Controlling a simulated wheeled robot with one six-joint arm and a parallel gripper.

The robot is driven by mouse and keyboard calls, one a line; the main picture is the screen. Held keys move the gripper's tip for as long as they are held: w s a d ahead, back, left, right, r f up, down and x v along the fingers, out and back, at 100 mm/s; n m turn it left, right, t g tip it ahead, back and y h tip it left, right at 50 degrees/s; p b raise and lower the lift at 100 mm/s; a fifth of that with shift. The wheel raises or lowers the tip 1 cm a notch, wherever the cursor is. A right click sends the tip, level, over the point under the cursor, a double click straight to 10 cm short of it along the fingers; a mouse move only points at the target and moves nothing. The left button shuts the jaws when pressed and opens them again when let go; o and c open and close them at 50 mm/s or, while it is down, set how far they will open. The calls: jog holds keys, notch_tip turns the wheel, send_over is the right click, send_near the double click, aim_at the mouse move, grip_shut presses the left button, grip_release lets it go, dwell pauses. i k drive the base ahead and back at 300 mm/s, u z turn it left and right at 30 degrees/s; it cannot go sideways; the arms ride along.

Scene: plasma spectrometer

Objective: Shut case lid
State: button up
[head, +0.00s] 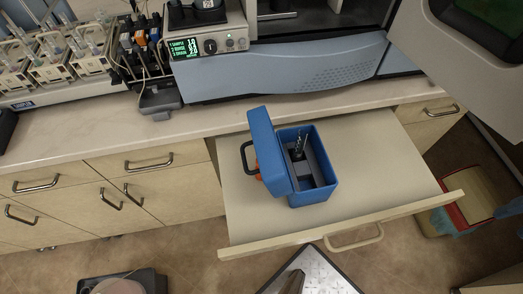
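A blue case (316,193) sits on the pulled-out drawer surface below the counter. Its blue lid (266,140) stands open, raised and tilted on the left side of the case. The dark inside of the case shows, with a small dark block and thin clear pieces in it. A black handle (245,155) and a bit of orange show behind the lid on its left. My gripper is not in view.
The extended drawer (390,160) is bare around the case, with a handle (356,238) at its front. The counter above (60,135) holds a spectrometer (300,72), a small display unit (187,47) and racks with tubing. A red-rimmed bin (455,215) stands at right.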

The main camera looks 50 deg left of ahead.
aim_at(272, 169)
jog(key=k, duration=1)
jog(key=u, duration=3.15)
jog(key=k, duration=0.7)
jog(key=z, duration=1.15)
jog(key=i, duration=1)
